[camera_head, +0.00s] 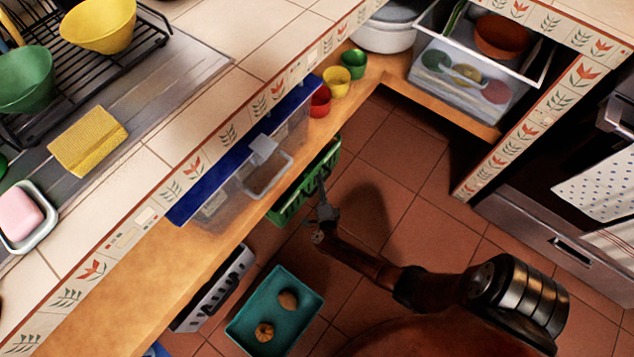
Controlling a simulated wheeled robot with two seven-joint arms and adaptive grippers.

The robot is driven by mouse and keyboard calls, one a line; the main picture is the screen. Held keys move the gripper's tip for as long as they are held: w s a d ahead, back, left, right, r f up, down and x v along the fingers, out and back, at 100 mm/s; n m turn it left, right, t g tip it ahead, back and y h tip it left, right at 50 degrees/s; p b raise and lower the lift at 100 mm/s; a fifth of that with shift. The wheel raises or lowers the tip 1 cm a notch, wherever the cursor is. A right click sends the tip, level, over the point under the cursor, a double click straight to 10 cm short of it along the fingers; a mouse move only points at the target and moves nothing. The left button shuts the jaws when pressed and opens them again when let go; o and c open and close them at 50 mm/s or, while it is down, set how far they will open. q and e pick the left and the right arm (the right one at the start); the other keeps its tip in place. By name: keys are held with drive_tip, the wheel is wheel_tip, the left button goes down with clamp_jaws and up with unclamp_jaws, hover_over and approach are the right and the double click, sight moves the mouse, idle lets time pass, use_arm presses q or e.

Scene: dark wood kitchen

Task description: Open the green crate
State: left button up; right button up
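The green crate (288,211) sits low under the edge of the wooden shelf, and the shelf hides much of it. Only its slatted green front and rim show. My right gripper (322,188) is right beside the front of the crate, with its fingers pointing towards it. From this angle I cannot tell whether the fingers touch the crate or how far apart they are. My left gripper is not in view.
A clear box with a blue lid (200,198) stands on the wooden shelf (165,265) above the crate. A white slotted crate (212,290) and a teal tray (243,330) with two small items are nearby. Tiled floor (425,220) is open to the right.

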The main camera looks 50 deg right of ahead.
drive_tip(key=shift+w+d, duration=0.2)
drive_tip(key=shift+w, duration=0.1)
drive_tip(key=shift+c, duration=0.4)
clamp_jaws()
